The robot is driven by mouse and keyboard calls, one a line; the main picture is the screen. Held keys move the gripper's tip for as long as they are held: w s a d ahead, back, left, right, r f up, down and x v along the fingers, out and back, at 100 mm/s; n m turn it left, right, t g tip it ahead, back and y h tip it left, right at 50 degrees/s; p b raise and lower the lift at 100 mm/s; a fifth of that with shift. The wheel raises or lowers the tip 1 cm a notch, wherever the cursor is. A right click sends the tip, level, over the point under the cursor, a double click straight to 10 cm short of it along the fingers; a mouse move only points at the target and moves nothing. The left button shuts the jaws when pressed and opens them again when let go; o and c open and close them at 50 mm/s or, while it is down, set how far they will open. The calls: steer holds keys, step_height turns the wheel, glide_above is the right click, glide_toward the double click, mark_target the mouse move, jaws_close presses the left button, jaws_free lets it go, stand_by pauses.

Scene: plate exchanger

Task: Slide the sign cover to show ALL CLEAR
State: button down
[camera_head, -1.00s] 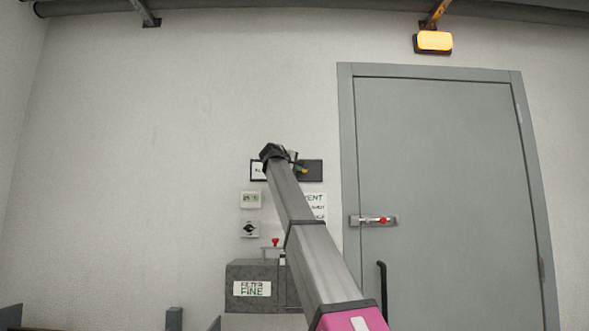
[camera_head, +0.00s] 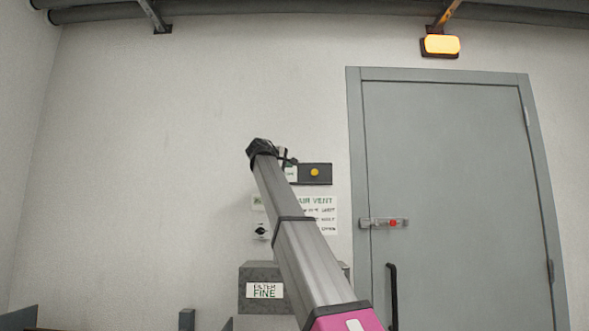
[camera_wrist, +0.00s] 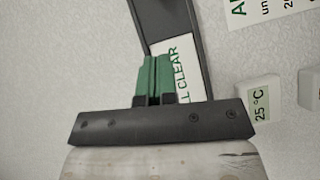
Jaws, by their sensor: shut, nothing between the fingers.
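The sign is a dark wall frame with a white panel and a dark sliding cover (camera_head: 324,175). The cover sits at the right and bears a yellow knob (camera_head: 314,172). The white panel (camera_head: 291,174) shows left of the cover, partly hidden by my arm. My gripper (camera_wrist: 154,58) has green fingers, shut and empty, in front of the panel's edge. In the head view my gripper (camera_head: 288,158) is left of the knob, apart from it.
An "AIR VENT" notice (camera_head: 322,203) and a dial (camera_head: 261,231) are below the sign. A "25 °C" display (camera_wrist: 259,104) is nearby. A grey box labelled "FILTER FINE" (camera_head: 258,270) stands lower down. A grey door (camera_head: 445,180) is at right. The upper left wall is bare.

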steer(key=shift+v, duration=1.25)
